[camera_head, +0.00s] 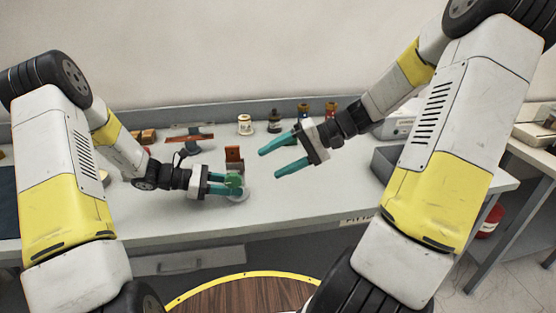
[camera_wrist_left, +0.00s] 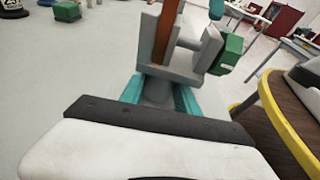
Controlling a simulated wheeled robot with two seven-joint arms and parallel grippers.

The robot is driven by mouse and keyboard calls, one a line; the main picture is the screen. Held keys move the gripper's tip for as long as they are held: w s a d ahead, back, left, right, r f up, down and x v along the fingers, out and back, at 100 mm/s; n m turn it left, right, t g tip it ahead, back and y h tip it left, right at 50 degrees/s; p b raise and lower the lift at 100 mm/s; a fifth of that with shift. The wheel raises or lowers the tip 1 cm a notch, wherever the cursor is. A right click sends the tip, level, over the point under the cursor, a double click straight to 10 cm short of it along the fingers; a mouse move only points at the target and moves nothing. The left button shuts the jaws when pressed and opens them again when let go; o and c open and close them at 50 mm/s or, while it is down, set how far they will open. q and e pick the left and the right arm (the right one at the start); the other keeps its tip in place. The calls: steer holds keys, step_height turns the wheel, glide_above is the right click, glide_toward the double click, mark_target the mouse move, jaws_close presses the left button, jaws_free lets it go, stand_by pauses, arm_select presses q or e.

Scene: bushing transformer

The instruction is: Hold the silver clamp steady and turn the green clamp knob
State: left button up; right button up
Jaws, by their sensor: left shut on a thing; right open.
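The silver clamp (camera_wrist_left: 149,42) stands upright in the left wrist view, with an orange-brown bar (camera_wrist_left: 166,30) in its slot. The green clamp knob (camera_wrist_left: 228,53) sits on its right side there. In the head view the knob (camera_head: 233,180) shows small and partly covered by my left gripper (camera_head: 236,185). My left gripper's teal fingers are shut around the clamp's lower part. The fingertips are partly hidden behind the clamp. My right gripper (camera_head: 270,163) is open and empty, above the table to the right of the clamp, apart from the knob.
The grey table (camera_head: 310,205) is clear around the clamp. Several small bottles (camera_head: 275,121) stand along the back edge. A tool with a red-brown part (camera_head: 190,138) lies at the back left. A dark grey bin (camera_head: 386,164) and a white box (camera_head: 398,125) stand at the right.

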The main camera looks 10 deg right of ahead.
stand_by(0.4)
arm_select(q)
steer(key=o, duration=1.1)
steer(key=shift+c, duration=0.2)
